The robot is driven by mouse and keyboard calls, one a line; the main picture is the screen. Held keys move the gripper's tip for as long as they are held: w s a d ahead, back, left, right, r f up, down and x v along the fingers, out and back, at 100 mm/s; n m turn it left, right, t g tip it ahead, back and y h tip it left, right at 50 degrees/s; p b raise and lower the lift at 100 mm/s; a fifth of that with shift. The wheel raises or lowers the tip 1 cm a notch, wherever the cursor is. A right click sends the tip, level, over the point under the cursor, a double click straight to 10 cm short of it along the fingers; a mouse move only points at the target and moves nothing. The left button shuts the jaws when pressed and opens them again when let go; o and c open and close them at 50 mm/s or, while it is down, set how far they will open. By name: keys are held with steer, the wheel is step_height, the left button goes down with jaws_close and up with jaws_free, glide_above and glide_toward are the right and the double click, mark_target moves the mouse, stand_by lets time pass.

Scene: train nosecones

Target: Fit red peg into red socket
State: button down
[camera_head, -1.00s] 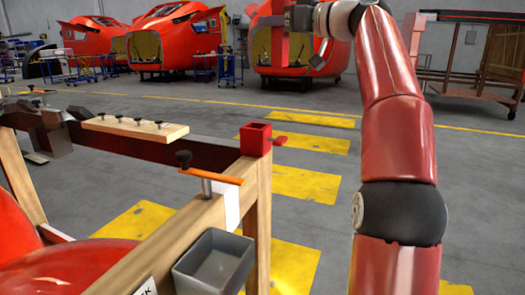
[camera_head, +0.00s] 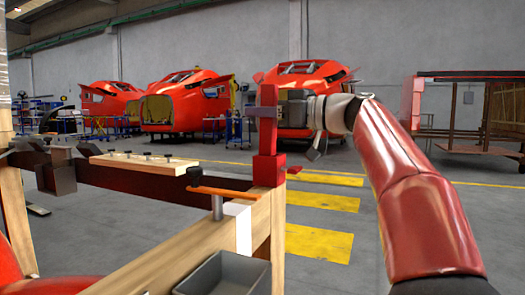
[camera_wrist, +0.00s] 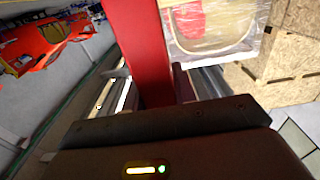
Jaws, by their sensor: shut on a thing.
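The red peg (camera_head: 268,138) is a long upright bar in the head view. My gripper (camera_head: 264,111) is shut on it from the right, around its upper half. The peg's lower end meets the top of the red socket (camera_head: 267,172) in the picture. The socket is a square block on the corner of the wooden frame. Its opening is hidden, and I cannot tell whether the peg's end is inside it or just above. In the wrist view the peg (camera_wrist: 138,45) runs between the fingers; the socket does not show there.
The wooden frame (camera_head: 200,250) carries an orange-handled clamp (camera_head: 222,192) and a grey bin (camera_head: 226,274) near the socket. A light board with several black knobs (camera_head: 143,163) lies to the left. A small red piece (camera_head: 294,170) sticks out right of the socket. Red nosecones stand far behind.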

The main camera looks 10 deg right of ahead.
mark_target(262, 137)
step_height(262, 137, down, 6)
steer(key=shift+w+r+b, duration=0.15)
steer(key=shift+b, duration=0.65)
steer(key=c, duration=1.2)
jaws_free()
steer(key=shift+w+a, duration=0.15)
steer(key=shift+w, duration=0.1)
steer(key=shift+o, duration=0.4)
steer(key=shift+s+r, duration=0.15)
steer(key=v, duration=1.2)
steer(key=shift+r+b, duration=0.2)
steer(key=shift+b, duration=0.2)
